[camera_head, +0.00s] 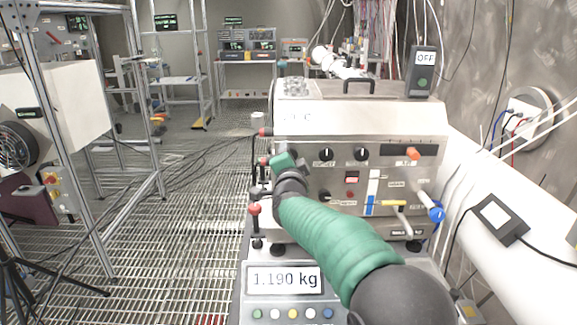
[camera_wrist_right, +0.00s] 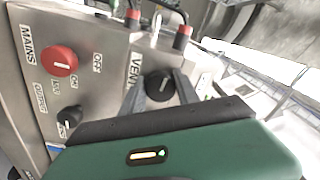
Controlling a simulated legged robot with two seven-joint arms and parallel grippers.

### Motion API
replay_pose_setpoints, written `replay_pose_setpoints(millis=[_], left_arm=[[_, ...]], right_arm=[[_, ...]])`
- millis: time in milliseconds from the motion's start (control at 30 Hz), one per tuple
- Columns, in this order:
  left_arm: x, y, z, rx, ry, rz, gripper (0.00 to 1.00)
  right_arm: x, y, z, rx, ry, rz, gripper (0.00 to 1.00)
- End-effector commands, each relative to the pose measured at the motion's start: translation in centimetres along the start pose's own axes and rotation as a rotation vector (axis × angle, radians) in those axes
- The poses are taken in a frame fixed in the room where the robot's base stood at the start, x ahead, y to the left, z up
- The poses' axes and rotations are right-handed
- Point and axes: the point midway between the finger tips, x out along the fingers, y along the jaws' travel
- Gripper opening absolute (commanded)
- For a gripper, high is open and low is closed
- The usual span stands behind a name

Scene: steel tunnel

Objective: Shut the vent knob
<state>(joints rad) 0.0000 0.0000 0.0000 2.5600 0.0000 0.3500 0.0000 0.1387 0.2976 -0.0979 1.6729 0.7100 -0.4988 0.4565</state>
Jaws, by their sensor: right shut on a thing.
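The black vent knob (camera_wrist_right: 158,84) is on the grey panel of the machine (camera_head: 345,118), beside the printed word VENT in the right wrist view. A pale mark shows on its face, but its exact setting is unclear. My right gripper (camera_wrist_right: 160,92) has one finger on each side of the knob and is shut on it. In the head view my green right arm reaches from the lower right to the panel's left end, where the gripper (camera_head: 283,161) hides the vent knob. My left gripper is not in view.
A red MAINS knob (camera_wrist_right: 60,61) and a smaller black knob (camera_wrist_right: 70,117) sit near the vent knob. Red-tipped fittings (camera_wrist_right: 183,36) stand at the panel's edge. A scale display (camera_head: 283,279) reads 1.190 kg. Grated floor (camera_head: 190,230) lies open to the left.

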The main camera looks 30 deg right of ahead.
Motion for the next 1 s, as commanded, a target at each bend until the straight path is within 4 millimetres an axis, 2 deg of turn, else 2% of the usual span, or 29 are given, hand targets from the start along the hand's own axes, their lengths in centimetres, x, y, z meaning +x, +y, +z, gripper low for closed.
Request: replay_pose_setpoints(millis=[33,300,1000], left_arm=[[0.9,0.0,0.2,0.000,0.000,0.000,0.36],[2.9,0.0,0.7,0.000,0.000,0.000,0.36],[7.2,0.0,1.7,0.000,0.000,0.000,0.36]], right_arm=[[0.0,0.6,0.3,0.043,-0.001,0.003,0.00],[0.0,0.7,0.3,0.299,-0.001,0.006,0.00],[0.1,0.8,0.4,0.964,0.000,0.012,0.00]])
